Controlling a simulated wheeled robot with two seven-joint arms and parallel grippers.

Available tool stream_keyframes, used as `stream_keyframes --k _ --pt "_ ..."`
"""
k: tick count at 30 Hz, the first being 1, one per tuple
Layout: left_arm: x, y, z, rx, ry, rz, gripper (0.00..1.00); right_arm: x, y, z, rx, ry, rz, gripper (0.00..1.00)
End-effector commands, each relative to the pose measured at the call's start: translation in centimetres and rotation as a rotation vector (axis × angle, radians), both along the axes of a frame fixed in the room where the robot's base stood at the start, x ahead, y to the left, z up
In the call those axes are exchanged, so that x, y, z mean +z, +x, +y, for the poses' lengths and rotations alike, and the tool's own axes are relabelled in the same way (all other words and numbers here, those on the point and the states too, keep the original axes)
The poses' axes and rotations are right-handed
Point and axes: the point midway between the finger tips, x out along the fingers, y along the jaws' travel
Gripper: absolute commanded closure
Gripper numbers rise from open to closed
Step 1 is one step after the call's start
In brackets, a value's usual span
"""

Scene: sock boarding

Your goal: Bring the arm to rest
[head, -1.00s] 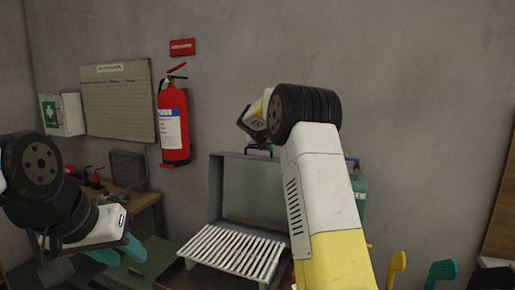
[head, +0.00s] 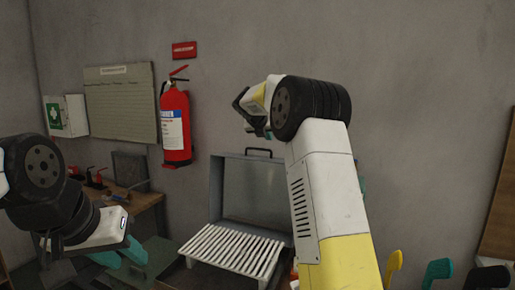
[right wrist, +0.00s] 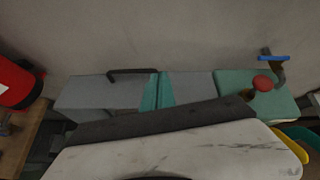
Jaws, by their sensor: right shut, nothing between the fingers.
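My right arm rises through the middle of the head view, and its gripper (head: 250,112) points left in front of the grey wall, above the open grey case. In the right wrist view its teal fingers (right wrist: 158,91) are together with nothing between them. My left gripper (head: 120,255) is low at the left of the head view, its teal fingertips spread apart with nothing seen between them. It is over the green surface by the bench.
The open grey case (head: 249,188) has a white slatted rack (head: 235,250) in front. A red fire extinguisher (head: 175,122) hangs on the wall. A wooden bench (head: 148,200) stands left. Yellow (head: 394,267) and teal (head: 437,270) upright shapes stand lower right. A green box with a red knob (right wrist: 262,84) is at right.

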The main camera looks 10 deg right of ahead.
Motion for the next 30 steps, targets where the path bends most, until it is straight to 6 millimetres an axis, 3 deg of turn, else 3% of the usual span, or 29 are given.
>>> stream_keyframes --k 3,10,14,17,23,30 --pt "0.1 0.0 0.0 0.0 0.0 -0.002 0.64 2.4 -0.2 0.1 0.001 0.002 -0.007 1.0" --pt "0.0 0.0 0.0 0.0 0.0 -0.002 0.64 4.4 -0.8 0.1 -0.007 0.017 -0.009 1.0" --pt "0.0 0.0 0.0 0.0 0.0 -0.002 0.64 5.0 -3.5 0.2 -0.081 0.163 -0.048 1.0" --pt "0.0 0.0 0.0 0.0 0.0 -0.002 0.64 5.1 -7.9 0.5 -0.211 0.392 -0.103 1.0" --pt "0.0 0.0 0.0 0.0 0.0 -0.002 0.64 3.5 -19.3 2.0 -0.598 0.941 -0.204 1.0" --pt "0.0 0.0 0.0 0.0 0.0 -0.002 0.64 -1.2 -33.7 5.0 -1.186 1.518 -0.276 1.0"
